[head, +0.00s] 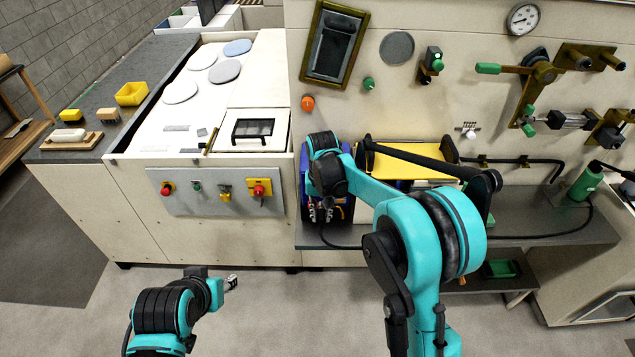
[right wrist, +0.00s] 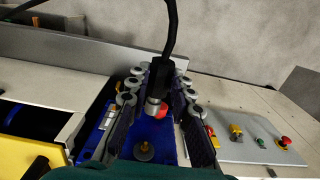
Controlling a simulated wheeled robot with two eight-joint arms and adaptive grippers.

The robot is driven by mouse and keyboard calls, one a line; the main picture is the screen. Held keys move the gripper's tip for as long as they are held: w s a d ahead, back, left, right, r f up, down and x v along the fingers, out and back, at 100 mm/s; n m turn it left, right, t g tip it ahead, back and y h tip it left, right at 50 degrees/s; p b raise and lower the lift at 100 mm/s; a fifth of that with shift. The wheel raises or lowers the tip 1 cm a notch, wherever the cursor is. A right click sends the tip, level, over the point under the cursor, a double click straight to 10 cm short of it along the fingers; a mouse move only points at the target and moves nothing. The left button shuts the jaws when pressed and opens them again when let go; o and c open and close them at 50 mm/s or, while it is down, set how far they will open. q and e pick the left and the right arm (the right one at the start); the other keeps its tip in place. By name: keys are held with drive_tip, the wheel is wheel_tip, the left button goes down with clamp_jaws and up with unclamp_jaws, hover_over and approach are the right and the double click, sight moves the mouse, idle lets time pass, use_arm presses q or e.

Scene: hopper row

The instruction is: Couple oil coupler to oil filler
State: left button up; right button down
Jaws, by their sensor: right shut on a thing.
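My right gripper (head: 320,212) is in front of a blue unit (head: 346,212) at the left end of the dark shelf. In the right wrist view its two fingers (right wrist: 158,112) are shut on the oil coupler (right wrist: 161,78), a black cylinder with a silver tip and a black hose. A brass round fitting (right wrist: 145,150), apparently the oil filler, sits on the blue surface. The coupler tip appears apart from it. A red round part (right wrist: 162,109) shows beside the tip. My left gripper (head: 231,283) is low over the floor, away from everything; its finger opening is unclear.
A yellow plate (head: 408,160) lies right of the blue unit. A control panel (head: 215,192) with red and green buttons is at left. A black hose (head: 520,237) runs along the shelf near a green cylinder (head: 585,184). The floor in front is clear.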

drive_tip(key=shift+s+a+r, duration=0.15)
drive_tip(key=shift+a+r, duration=0.1)
use_arm(q)
drive_tip(key=shift+s+a, duration=0.1)
drive_tip(key=shift+s, duration=0.1)
use_arm(e)
drive_tip(key=shift+d, duration=0.15)
drive_tip(key=shift+f, duration=0.1)
drive_tip(key=shift+w, duration=0.55)
use_arm(q)
drive_tip(key=shift+r, duration=0.25)
use_arm(e)
drive_tip(key=shift+w+d, duration=0.2)
drive_tip(key=shift+w, duration=2.1)
drive_tip(key=c, duration=2)
unclamp_jaws()
clamp_jaws()
use_arm(q)
drive_tip(key=shift+f, duration=0.1)
